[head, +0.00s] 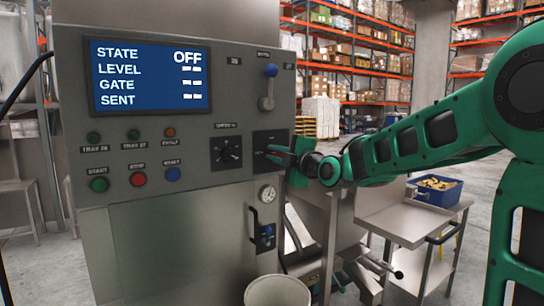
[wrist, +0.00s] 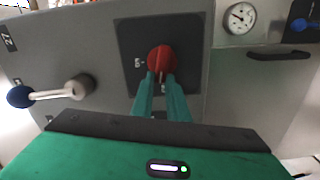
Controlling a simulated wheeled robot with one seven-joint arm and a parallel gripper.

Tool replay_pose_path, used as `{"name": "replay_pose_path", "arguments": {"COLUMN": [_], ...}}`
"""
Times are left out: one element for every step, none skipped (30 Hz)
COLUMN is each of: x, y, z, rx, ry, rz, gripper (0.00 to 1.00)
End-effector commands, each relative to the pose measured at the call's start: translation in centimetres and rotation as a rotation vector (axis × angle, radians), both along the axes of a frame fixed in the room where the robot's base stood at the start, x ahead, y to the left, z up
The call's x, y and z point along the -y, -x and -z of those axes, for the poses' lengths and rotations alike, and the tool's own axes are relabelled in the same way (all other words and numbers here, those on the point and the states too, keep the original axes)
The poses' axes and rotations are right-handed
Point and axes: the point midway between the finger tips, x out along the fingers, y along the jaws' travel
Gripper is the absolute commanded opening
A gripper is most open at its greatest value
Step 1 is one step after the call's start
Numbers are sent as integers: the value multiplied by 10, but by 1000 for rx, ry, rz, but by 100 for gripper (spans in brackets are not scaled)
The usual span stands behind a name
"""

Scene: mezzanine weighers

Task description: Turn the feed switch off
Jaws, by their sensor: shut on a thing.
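A red switch knob (wrist: 161,59) sits on a dark square plate (wrist: 130,45) on the grey control panel. I take it for the feed switch; its label is not readable. My gripper (wrist: 161,77) is shut on the knob, a green finger on each side. In the head view my gripper (head: 272,151) reaches the plate (head: 262,139) from the right and hides most of the knob. The panel's blue display (head: 150,76) reads STATE OFF, with dashes for LEVEL, GATE and SENT.
A black rotary selector (head: 229,152) is left of the switch plate. A blue-knobbed lever (head: 268,88) is above it, and a gauge (head: 267,194) below. Several buttons line the panel. A steel side table (head: 395,222) with a blue bin (head: 434,190) stands right.

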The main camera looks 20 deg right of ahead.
Motion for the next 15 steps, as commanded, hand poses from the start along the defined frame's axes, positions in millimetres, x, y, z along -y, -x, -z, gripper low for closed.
{"name": "replay_pose_path", "arguments": {"x": [-4, -4, -4, -4, -4, -4, -4, -4, -4, -5, -5, -5, -5, -5, -5], "y": [1, 1, 1, 1, 2, 2, 2, 2, 2, 2, 2, 2, 2, 2, 2], "z": [6, 6, 7, 8, 8, 9, 10, 10, 11, 11, 11, 12, 12, 12, 12], "rx": [-1, 5, 12, 18, 22, 28, 32, 36, 40, 43, 46, 49, 52, 52, 55], "ry": [29, 48, 72, 89, 103, 123, 136, 149, 164, 174, 183, 192, 199, 205, 211], "rz": [-7, -7, -7, -7, -8, -8, -8, -8, -9, -9, -9, -10, -10, -10, -10], "gripper": [0, 0, 0, 0, 0, 0, 0, 0, 0, 0, 0, 0, 0, 0, 0]}}
